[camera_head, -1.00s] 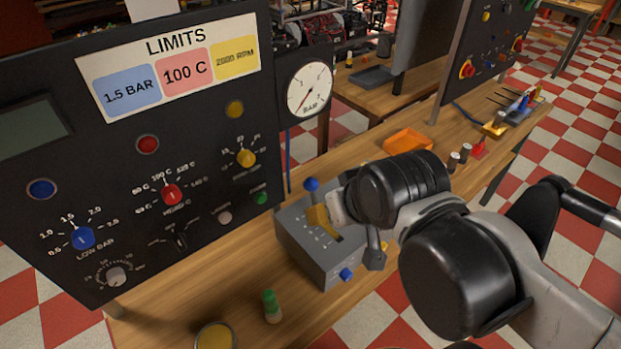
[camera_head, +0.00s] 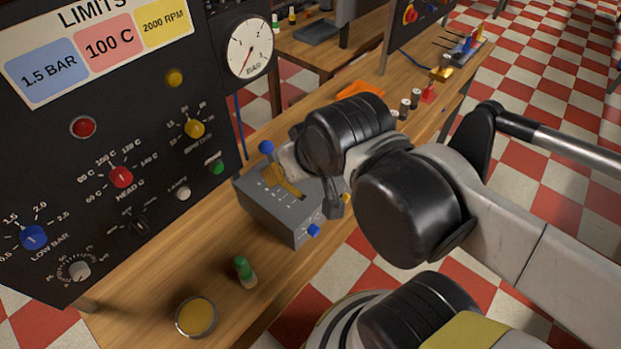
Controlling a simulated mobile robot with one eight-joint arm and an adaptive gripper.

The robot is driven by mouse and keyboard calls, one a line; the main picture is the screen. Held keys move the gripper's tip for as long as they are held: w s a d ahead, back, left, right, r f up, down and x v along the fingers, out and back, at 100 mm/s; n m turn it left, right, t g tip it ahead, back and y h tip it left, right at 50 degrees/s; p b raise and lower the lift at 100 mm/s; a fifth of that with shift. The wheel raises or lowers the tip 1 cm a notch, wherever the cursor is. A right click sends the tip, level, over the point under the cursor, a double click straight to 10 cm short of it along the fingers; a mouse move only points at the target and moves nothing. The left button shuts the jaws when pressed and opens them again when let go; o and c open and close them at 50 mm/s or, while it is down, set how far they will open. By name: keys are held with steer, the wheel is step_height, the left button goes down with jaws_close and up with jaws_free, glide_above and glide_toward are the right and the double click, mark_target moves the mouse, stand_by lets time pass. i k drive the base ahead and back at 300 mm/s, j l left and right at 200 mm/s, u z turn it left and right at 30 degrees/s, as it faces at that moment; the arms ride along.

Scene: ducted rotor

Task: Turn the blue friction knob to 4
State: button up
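A small blue knob (camera_head: 313,230) sits on the front side of a grey control box (camera_head: 265,213) on the wooden bench. Small white markings lie around the knob, too small to read, so its setting cannot be told. The box also has a blue-tipped lever (camera_head: 266,147) at its back left and a slotted top. My gripper (camera_head: 333,203) is at the box's right side, just above and right of the blue knob. My arm hides most of the fingers, so whether they are open or touch anything is unclear. A yellow piece (camera_head: 283,180) shows over the box top.
A black panel (camera_head: 60,130) with knobs, lamps and a LIMITS label stands at left. A green-capped bottle (camera_head: 245,271) and a round yellow-filled dish (camera_head: 196,317) stand on the bench (camera_head: 150,290) in front. An orange tray (camera_head: 360,91) lies behind my arm.

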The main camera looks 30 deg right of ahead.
mark_target(313, 230)
steer(key=k+j, duration=0.2)
steer(key=j, duration=0.2)
steer(key=k+j, duration=0.2)
steer(key=j, duration=0.2)
steer(key=k+j+z, duration=0.1)
steer(key=j, duration=0.3)
steer(key=k+j, duration=0.55)
steer(key=j, duration=0.25)
